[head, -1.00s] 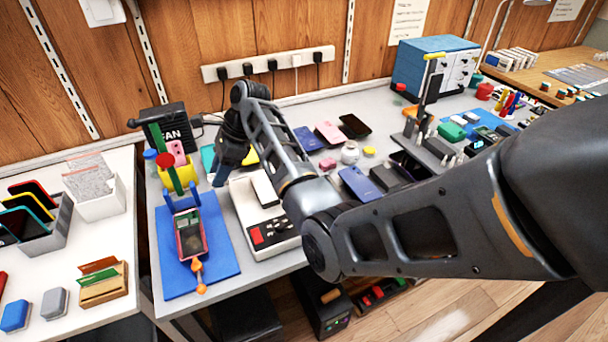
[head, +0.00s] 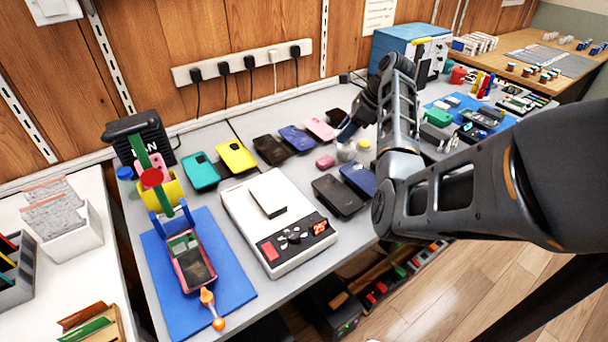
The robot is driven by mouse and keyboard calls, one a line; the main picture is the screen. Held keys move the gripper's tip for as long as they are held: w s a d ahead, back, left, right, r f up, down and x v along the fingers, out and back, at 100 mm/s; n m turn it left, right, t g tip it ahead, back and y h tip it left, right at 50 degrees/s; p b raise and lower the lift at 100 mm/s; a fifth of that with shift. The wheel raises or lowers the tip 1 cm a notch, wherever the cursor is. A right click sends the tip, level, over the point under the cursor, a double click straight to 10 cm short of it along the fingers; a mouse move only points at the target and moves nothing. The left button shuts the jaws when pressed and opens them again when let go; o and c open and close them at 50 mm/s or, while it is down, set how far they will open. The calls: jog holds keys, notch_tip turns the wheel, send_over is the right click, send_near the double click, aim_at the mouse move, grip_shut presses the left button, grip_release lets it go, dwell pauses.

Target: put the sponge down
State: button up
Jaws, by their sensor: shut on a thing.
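My gripper (head: 349,128) is in the head view at the middle back of the grey table, above the small round white jar (head: 346,153). Its fingers point down and look closed. The sponge in its jaws is too small and dark to make out, hidden by the fingers and wrist. I cannot tell whether it touches anything below. A small pink block (head: 325,162) lies just left of the jar, and a small yellow piece (head: 363,145) lies just right of it.
Several phones lie around the gripper, including a black one (head: 338,195) in front and a pink one (head: 319,128) behind left. A white test device (head: 280,245) stands front left. A blue mat (head: 235,285) holds a phone. A blue cabinet (head: 400,45) stands at the back right.

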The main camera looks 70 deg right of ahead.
jog(key=w+a+f, duration=0.2)
jog(key=w, duration=0.1)
jog(key=w+a+f, duration=0.2)
jog(key=w+a+f+p, duration=0.1)
jog(key=w+a+f, duration=0.1)
jog(key=w, duration=0.1)
jog(key=shift+w+a+f, duration=0.3)
jog(key=shift+w+f, duration=0.05)
jog(key=shift+w+a+f, duration=0.1)
jog(key=shift+f, duration=2)
jog(key=o, duration=0.9)
jog(key=shift+f, duration=0.1)
jog(key=shift+o, duration=0.2)
jog(key=v, duration=1.2)
